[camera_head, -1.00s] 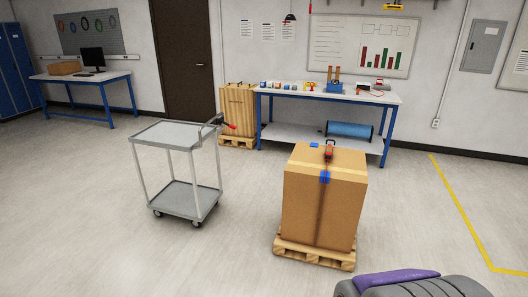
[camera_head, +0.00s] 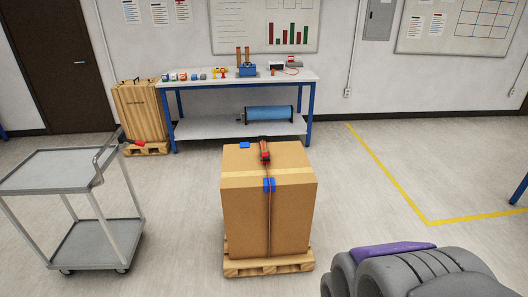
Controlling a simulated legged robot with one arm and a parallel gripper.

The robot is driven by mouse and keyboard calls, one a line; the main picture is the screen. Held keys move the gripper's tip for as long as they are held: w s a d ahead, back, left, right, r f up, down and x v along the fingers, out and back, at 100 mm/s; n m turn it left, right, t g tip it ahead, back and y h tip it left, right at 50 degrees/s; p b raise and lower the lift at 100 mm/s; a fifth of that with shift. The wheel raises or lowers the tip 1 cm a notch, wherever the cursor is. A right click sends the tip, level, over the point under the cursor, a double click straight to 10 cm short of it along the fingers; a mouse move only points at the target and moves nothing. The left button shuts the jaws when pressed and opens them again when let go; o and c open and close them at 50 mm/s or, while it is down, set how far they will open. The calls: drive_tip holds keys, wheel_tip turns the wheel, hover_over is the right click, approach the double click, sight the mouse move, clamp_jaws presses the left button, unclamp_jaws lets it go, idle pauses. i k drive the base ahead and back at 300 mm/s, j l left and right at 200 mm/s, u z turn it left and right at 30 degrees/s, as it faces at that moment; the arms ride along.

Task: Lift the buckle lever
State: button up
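A large cardboard box (camera_head: 245,212) stands upright on a wooden pallet (camera_head: 268,265) in the middle of the head view. A dark strap runs over its top and down its front, with a blue corner piece (camera_head: 269,185) at the front top edge. The red and black buckle (camera_head: 265,150) sits on the box top, towards the back. The lever's exact position is too small to tell. A grey and purple part of my own arm shows at the lower right, well apart from the box. My gripper's fingers are not in view.
A grey trolley (camera_head: 55,170) with a handle stands at the left. A blue workbench (camera_head: 240,77) with several items and a wooden crate (camera_head: 142,108) stand by the back wall. The floor in front of and right of the pallet is clear.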

sight(266, 158)
drive_tip(key=i+l, duration=0.1)
drive_tip(key=i, duration=0.35)
drive_tip(key=i+l+u, duration=0.15)
drive_tip(key=i, duration=0.35)
drive_tip(key=i+l, duration=0.2)
drive_tip(key=i, duration=0.25)
drive_tip(key=i+l+u, duration=0.15)
drive_tip(key=i, duration=0.3)
drive_tip(key=i+l, duration=0.25)
drive_tip(key=i, duration=0.2)
drive_tip(key=j+u, duration=0.05)
